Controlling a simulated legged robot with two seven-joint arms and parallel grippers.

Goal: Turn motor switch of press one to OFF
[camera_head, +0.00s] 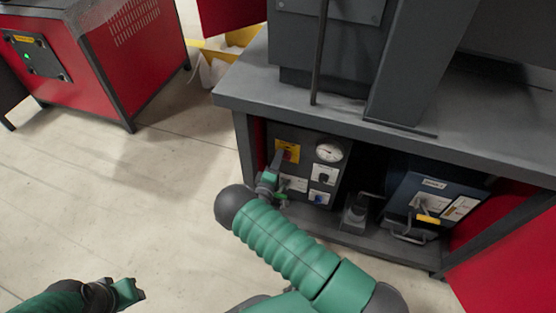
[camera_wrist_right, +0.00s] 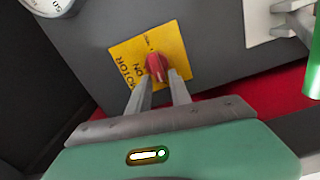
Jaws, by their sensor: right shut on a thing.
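The motor switch (camera_wrist_right: 155,68) is a red knob on a yellow plate (camera_wrist_right: 178,47) marked MOTOR and ON in the right wrist view. In the head view the yellow plate (camera_head: 287,151) is at the upper left of a dark control panel (camera_head: 308,148) under the press table. My right gripper (camera_wrist_right: 162,78) is at the knob, with one finger on each side, shut on it. In the head view my right gripper (camera_head: 277,162) reaches the plate from below and partly hides it. My left gripper (camera_head: 130,290) is at the lower left, over the floor, far from the panel; its jaw gap is unclear.
A round gauge (camera_head: 329,151) and more switches (camera_head: 323,175) sit right of the plate. A blue box (camera_head: 432,200) and a pedal-like part (camera_head: 357,212) stand on the lower shelf. The table edge (camera_head: 330,120) overhangs the panel. The floor (camera_head: 130,190) at left is clear.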

